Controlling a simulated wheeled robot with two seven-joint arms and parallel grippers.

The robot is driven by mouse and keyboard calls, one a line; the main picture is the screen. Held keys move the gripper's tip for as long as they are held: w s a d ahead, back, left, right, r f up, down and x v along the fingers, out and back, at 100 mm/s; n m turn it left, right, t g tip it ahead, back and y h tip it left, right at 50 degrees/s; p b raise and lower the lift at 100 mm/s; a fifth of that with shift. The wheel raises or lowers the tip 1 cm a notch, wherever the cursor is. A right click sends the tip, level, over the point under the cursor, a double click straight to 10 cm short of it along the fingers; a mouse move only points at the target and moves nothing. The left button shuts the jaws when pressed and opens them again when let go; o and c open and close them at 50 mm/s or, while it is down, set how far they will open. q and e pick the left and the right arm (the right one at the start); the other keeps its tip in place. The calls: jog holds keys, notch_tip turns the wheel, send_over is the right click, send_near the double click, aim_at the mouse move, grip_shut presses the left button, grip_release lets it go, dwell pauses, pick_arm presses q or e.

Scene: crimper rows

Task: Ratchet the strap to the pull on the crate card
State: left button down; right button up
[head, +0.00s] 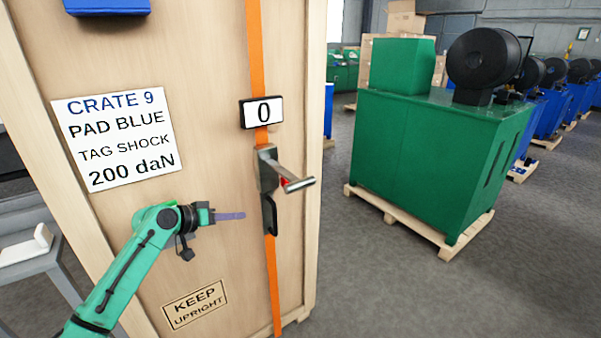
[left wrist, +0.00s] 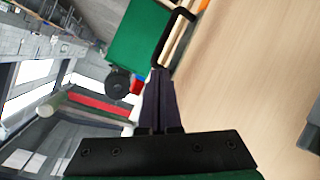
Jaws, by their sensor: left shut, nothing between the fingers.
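A wooden crate (head: 215,120) fills the left half of the head view. Its card (head: 115,137) reads CRATE 9, PAD BLUE, TAG SHOCK, 200 daN. An orange strap (head: 256,55) runs down the crate face. A ratchet (head: 268,175) sits on the strap, with a grey handle (head: 297,185) sticking out to the right. A display (head: 261,112) above it reads 0. My left gripper (head: 243,216) is shut and empty, just left of the ratchet's lower part and apart from it. Its fingers show in the left wrist view (left wrist: 160,100). My right gripper is not in view.
A KEEP UPRIGHT label (head: 195,304) is low on the crate. A blue item (head: 107,5) is at the crate's top. A green machine (head: 430,165) stands on a pallet to the right, with grey floor (head: 370,290) clear before it. A grey stand (head: 35,262) is at the left.

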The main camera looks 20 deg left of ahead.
pick_arm(q)
jog(key=s+d+r+m+h, duration=0.2)
jog(key=d+r, duration=0.1)
jog(key=r, duration=0.7)
jog(key=s+d+r+m+h, duration=0.2)
jog(key=d+r, duration=0.1)
jog(key=r, duration=0.7)
jog(key=shift+s+d+g+h, duration=0.2)
jog(key=shift+d+g+h, duration=0.1)
jog(key=p, duration=0.6)
send_over(288, 175)
jog(key=s, duration=0.3)
jog(key=f, duration=0.4)
jog(key=s+d+f+p, duration=0.1)
jog(key=shift+f, duration=0.3)
jog(key=shift+d, duration=0.1)
